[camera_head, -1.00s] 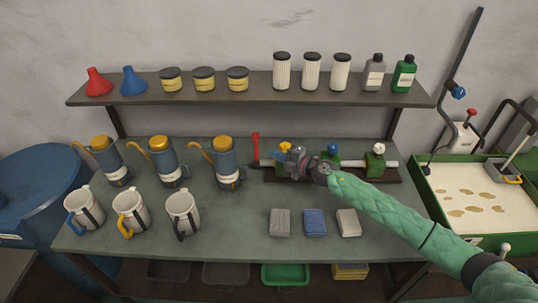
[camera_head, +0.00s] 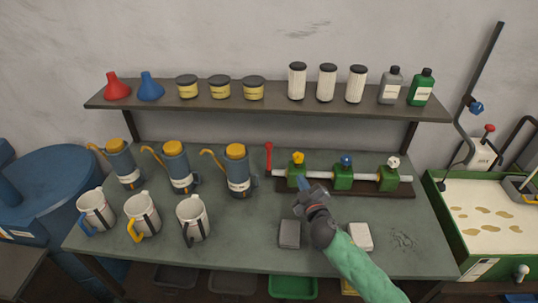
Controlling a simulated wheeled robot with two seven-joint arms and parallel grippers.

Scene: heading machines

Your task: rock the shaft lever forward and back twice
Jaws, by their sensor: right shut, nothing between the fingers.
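The shaft lever (camera_head: 268,157) is red and stands about upright at the left end of a pale horizontal shaft (camera_head: 320,175). The shaft runs through green blocks (camera_head: 343,177) with yellow, blue and white knobs, on a dark base at the back of the bench. My right gripper (camera_head: 306,187) is shut and empty, in front of the left part of the base and apart from the lever. Its arm comes in from the lower right and hides the bench behind it. My left gripper is out of view.
Grey (camera_head: 289,233) and whitish (camera_head: 360,236) blocks lie either side of my right wrist. Blue cans (camera_head: 238,172) and mugs (camera_head: 193,218) stand left on the bench. A shelf (camera_head: 270,108) holds funnels, jars and bottles above. A green tray (camera_head: 455,235) is at right.

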